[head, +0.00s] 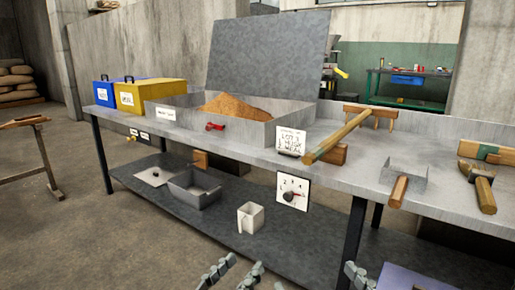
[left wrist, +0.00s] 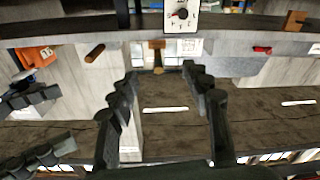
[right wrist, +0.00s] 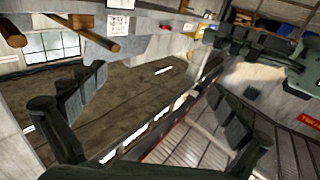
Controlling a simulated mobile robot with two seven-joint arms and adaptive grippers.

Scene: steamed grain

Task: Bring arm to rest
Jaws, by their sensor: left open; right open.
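My left gripper (head: 236,275) shows only its fingertips at the bottom edge of the head view, in front of the bench and apart from it. In the left wrist view, its two fingers (left wrist: 165,92) are spread with nothing between them. My right gripper (head: 357,276) shows a fingertip at the bottom edge of the head view, further right; the rest is cut off. In the right wrist view, its fingers (right wrist: 165,105) are wide apart and empty. Neither gripper touches anything that I can see.
The long metal bench (head: 345,172) holds a tray (head: 262,133) of brown grain (head: 238,105), a yellow box (head: 150,92), a blue box (head: 104,92) and wooden-handled tools.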

